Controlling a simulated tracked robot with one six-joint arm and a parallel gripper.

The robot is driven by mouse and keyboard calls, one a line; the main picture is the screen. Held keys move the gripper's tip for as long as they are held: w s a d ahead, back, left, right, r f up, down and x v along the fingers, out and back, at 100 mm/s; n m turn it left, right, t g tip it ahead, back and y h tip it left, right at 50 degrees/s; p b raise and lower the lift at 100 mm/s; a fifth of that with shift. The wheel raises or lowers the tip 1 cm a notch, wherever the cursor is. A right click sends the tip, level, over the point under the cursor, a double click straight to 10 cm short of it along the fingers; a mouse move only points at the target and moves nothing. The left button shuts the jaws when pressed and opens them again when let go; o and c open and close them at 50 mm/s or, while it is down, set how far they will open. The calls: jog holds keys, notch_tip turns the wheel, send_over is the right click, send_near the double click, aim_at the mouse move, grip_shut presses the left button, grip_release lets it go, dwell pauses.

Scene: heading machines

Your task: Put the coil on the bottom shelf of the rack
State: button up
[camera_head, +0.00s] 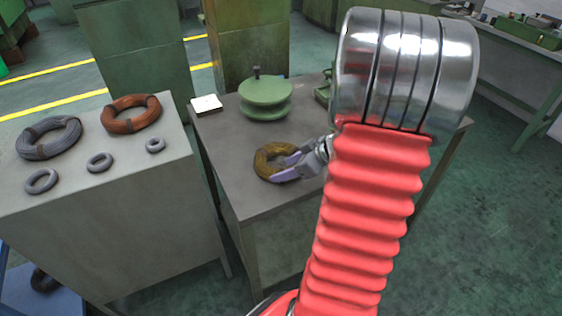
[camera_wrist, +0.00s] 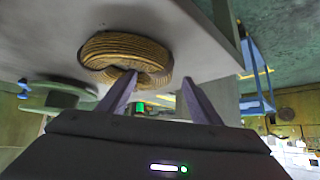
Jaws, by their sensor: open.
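A brown-yellow wound coil (camera_head: 267,160) lies flat on the grey table (camera_head: 225,150). It also shows in the wrist view (camera_wrist: 125,47), near the top. My gripper (camera_head: 284,164) is open at the right side of the coil. In the wrist view, one finger of my gripper (camera_wrist: 160,77) overlaps the coil's near rim, and the other is just right of the coil. I cannot tell whether either finger touches it. A blue frame (camera_wrist: 257,65) in the wrist view may be the rack; its bottom shelf is not clearly shown.
A green spool-like part (camera_head: 265,97) and a white block (camera_head: 206,105) stand on the same table. A bench (camera_head: 120,225) at left holds an orange coil (camera_head: 131,114), a grey coil (camera_head: 49,138) and several small rings. A blue surface (camera_head: 75,298) shows at lower left. Open floor lies right.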

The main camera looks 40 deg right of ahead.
aim_at(277, 171)
jog(key=shift+x, duration=2.6)
jog(key=shift+c, duration=0.2)
grip_shut()
jog(key=shift+r, duration=0.1)
notch_tip(277, 171, up, 10)
